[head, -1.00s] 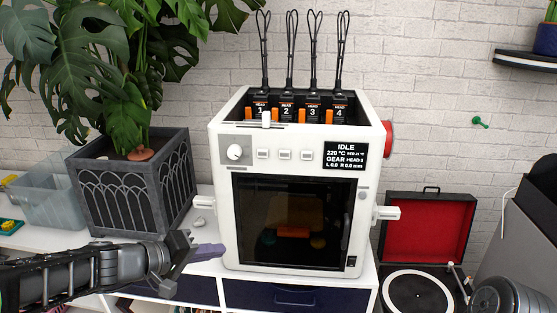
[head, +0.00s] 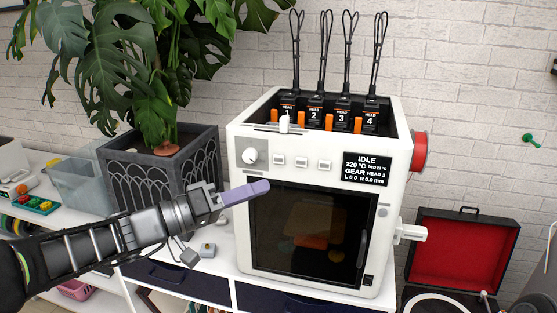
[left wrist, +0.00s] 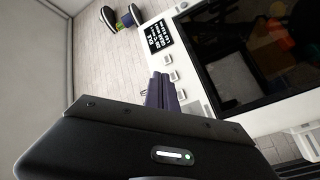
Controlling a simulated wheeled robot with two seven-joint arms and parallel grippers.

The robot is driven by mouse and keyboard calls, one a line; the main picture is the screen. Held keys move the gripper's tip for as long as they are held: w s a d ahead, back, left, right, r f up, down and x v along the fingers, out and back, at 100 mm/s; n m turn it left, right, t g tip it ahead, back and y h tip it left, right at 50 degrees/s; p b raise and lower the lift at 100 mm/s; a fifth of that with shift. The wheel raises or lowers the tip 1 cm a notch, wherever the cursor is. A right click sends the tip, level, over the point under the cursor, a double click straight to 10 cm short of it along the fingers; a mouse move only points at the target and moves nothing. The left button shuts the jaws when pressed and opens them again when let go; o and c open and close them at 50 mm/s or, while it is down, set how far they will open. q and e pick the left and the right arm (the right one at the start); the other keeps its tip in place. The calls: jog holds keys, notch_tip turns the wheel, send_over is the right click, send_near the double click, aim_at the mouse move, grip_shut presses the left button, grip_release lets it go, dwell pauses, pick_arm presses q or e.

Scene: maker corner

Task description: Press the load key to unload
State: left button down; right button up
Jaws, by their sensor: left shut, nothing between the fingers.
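The white printer (head: 235,215) stands on the white cabinet. Its front panel has a white knob (head: 250,156), a row of three pale keys (head: 301,162) and a black display (head: 367,169) reading IDLE, 220 °C, GEAR HEAD 3. I cannot read any key label. My left gripper (head: 262,187) is shut and empty, its purple fingertips just below the panel, left of and below the keys. In the left wrist view the shut fingers (left wrist: 160,88) point towards the keys (left wrist: 173,76); contact is not visible. My right gripper is out of view.
Several numbered heads (head: 314,112) with looped cables stand in the printer's open top. A white side handle (head: 411,232) sticks out right. A planter (head: 165,175) stands close on the left, and an open red-lined record player (head: 463,250) on the right.

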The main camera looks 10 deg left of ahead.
aim_at(279, 160)
pick_arm(q)
jog(key=shift+w+d+p, duration=0.15)
jog(key=shift+w+p, duration=0.8)
jog(key=shift+w, duration=1.25)
jog(key=shift+w+d+p, duration=0.15)
jog(key=shift+w+p, duration=0.75)
jog(key=shift+w, duration=1.3)
jog(key=shift+f, duration=0.1)
jog(key=shift+w+b, duration=0.3)
jog(key=shift+b, duration=0.35)
jog(key=shift+w, duration=0.1)
